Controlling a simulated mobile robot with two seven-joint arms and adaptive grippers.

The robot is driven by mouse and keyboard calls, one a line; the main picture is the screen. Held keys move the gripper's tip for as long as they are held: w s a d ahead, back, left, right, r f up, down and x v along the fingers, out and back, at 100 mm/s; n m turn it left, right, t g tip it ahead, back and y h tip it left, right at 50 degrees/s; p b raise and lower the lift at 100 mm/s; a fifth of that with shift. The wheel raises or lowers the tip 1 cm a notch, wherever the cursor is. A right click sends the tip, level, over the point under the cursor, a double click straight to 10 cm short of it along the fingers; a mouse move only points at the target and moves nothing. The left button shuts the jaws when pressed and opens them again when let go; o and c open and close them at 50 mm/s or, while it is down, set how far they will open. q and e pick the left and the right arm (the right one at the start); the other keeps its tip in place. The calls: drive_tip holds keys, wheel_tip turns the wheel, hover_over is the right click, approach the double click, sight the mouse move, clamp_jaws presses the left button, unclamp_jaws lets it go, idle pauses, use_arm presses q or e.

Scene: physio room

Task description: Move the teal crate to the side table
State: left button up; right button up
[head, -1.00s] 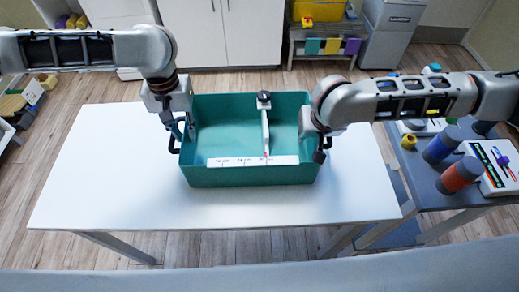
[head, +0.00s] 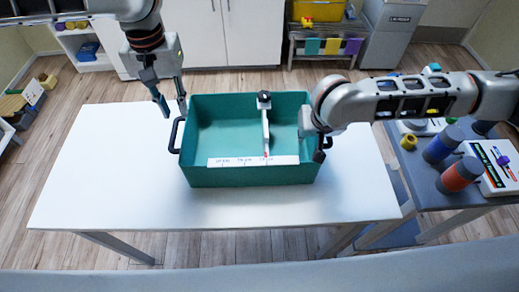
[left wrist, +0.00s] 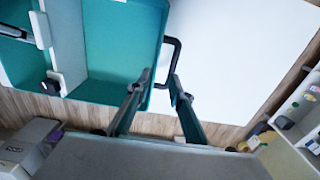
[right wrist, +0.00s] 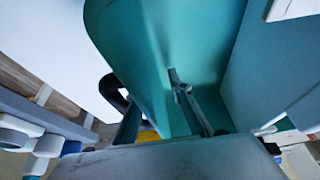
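The teal crate (head: 250,176) stands upright on the white table (head: 100,185). It has a black handle at each end; the left handle (head: 175,135) is bare. My left gripper (head: 174,106) is open and empty, raised above and behind that handle. In the left wrist view the handle (left wrist: 176,50) shows beyond the spread fingers. My right gripper is at the crate's right end, largely hidden by its arm in the head view. In the right wrist view its fingers (right wrist: 154,92) are apart near the wall and black handle (right wrist: 112,92); contact is unclear.
A grey side table (head: 437,195) at the right holds blue and red rollers (head: 459,174) and a device, with little free top. The white table's left part is clear.

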use_arm(q)
wheel_tip(320, 180, up, 2)
drive_tip(key=shift+r, duration=0.1)
use_arm(e)
drive_tip(key=v, duration=1.2)
use_arm(q)
drive_tip(key=shift+s, duration=0.1)
use_arm(e)
drive_tip(key=shift+s, duration=0.1)
